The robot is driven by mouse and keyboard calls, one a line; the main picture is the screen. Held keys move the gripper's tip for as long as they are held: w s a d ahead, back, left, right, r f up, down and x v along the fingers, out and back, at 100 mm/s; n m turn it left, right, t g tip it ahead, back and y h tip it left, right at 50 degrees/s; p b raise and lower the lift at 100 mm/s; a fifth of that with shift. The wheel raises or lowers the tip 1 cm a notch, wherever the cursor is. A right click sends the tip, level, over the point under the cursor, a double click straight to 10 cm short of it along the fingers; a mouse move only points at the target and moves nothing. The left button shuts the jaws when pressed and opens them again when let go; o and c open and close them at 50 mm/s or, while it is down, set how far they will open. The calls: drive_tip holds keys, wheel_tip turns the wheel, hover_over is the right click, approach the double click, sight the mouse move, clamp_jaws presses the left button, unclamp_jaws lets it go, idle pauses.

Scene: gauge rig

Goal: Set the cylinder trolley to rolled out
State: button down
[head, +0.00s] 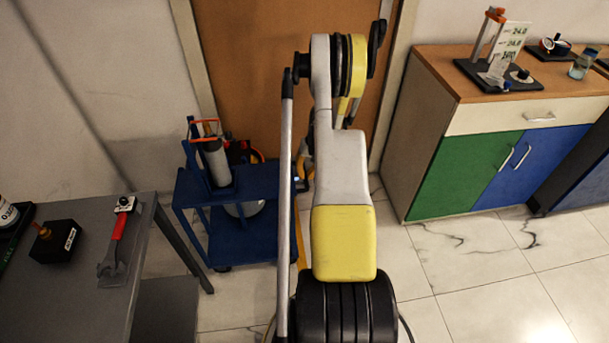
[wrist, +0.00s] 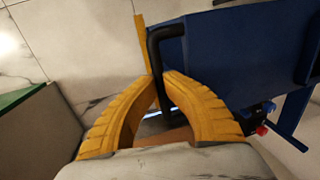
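The cylinder trolley is a blue frame (head: 195,190) in the left middle of the head view, in front of a brown door. It carries a grey cylinder (head: 216,162) and hoses. In the wrist view its blue panel (wrist: 235,55) fills the upper right, with a black bar handle (wrist: 168,32) on its near side. My gripper (wrist: 160,82) has its two yellow fingers closed in on either side of this handle, the bar passing between the fingertips.
A grey table (head: 70,290) stands at the left with a red-handled tool (head: 118,228). A cabinet (head: 465,175) with green and blue doors stands at the right. Tiled floor (head: 450,275) is clear before the cabinet. A yellow strip (wrist: 142,42) shows beside the trolley.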

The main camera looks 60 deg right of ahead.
drive_tip(key=shift+s, duration=0.1)
drive_tip(key=c, duration=1.4)
unclamp_jaws()
drive_tip(key=shift+f, duration=0.1)
drive_tip(key=r, duration=0.4)
drive_tip(key=s+d+r, duration=0.1)
drive_tip(key=r, duration=0.7)
drive_tip(key=shift+s+d, duration=0.2)
drive_tip(key=shift+s, duration=0.2)
